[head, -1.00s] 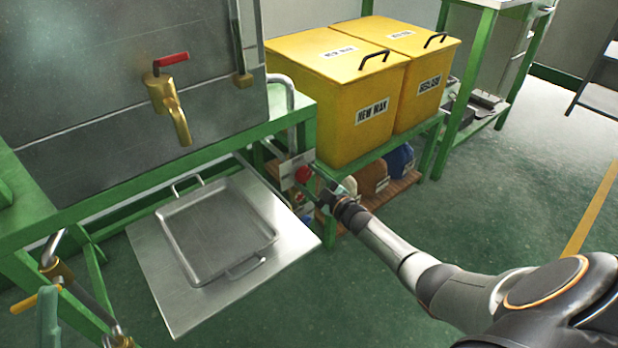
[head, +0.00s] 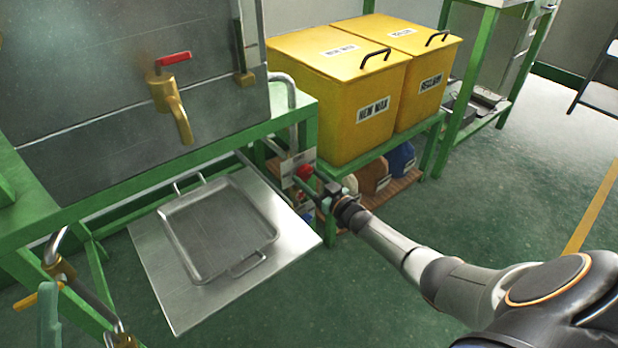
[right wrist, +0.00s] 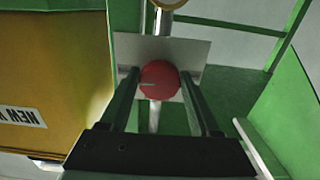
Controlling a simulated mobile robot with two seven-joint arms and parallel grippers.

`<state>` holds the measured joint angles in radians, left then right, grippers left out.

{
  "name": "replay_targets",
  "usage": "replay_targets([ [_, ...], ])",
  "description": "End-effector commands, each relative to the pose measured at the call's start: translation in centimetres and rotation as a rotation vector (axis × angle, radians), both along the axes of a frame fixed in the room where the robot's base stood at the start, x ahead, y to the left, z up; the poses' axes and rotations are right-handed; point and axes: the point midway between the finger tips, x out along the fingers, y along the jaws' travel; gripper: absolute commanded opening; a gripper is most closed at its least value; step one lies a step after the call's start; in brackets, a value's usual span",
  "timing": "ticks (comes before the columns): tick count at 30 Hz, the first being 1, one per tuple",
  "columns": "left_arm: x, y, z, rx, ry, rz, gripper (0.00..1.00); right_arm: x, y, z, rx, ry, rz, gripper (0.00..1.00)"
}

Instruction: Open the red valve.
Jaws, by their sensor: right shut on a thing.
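The red valve, a round red knob (head: 304,171) on a pale plate (head: 290,166), sits at the right end of the green frame in the head view. In the right wrist view the red knob (right wrist: 159,80) is between the two dark fingers of my right gripper (right wrist: 160,84). My right gripper (head: 311,180) is shut on the knob, with one finger on each side. A short light line shows on the knob's face. Part of the knob is hidden by the gripper in the head view.
A metal tray (head: 218,228) lies on a steel plate (head: 180,308) left of my right arm. A brass tap with a red lever (head: 173,59) is on the tank above. Yellow wax bins (head: 350,110) stand close behind the gripper.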

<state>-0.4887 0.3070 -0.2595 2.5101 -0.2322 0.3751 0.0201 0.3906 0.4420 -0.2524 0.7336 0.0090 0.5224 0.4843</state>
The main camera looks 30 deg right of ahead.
Motion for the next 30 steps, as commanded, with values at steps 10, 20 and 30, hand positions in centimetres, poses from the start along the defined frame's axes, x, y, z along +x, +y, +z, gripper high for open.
replay_targets([
  [10, -0.01, -0.02, 0.01, -0.001, 0.000, -0.001, 0.62, -0.04, 0.03, -0.07, 0.025, 0.003, 0.000, 0.08],
  [20, -0.01, -0.04, 0.01, -0.001, 0.000, -0.001, 0.62, -0.03, 0.03, -0.05, 0.025, 0.003, 0.000, 0.78],
  [30, -0.01, -0.05, 0.01, -0.001, 0.001, -0.001, 0.62, 0.00, 0.03, 0.00, 0.022, 0.002, 0.000, 0.94],
])
